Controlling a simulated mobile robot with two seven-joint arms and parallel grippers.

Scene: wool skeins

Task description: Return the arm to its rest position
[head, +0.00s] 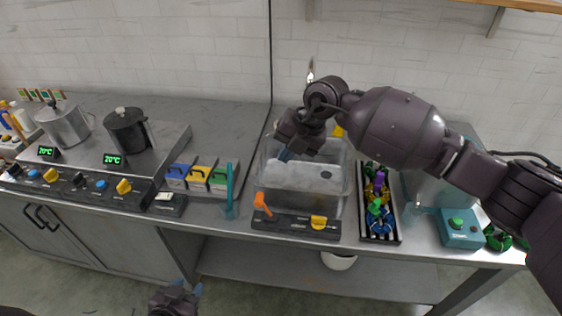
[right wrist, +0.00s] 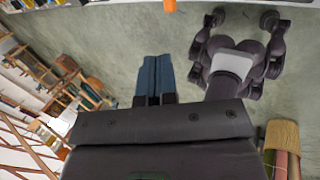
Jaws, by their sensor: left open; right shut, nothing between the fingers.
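My right arm (head: 400,128) reaches in from the right across the bench. Its wrist is raised over the back of a clear tank (head: 344,190). My right gripper (head: 283,153) points down at the tank's left side, and its blue fingers are partly hidden. In the right wrist view the two blue fingers (right wrist: 153,80) are together with nothing between them, above the floor. My left gripper (head: 184,289) is low at the bottom edge, in front of the bench. Its blue fingertips are apart and empty.
Two pots, steel (head: 63,124) and black (head: 127,130), stand on the hotplates at left. A black tray (head: 363,228) of colourful items is right of the tank, near a teal box (head: 461,229). A basket (right wrist: 282,134) shows in the right wrist view. Open floor lies before the bench.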

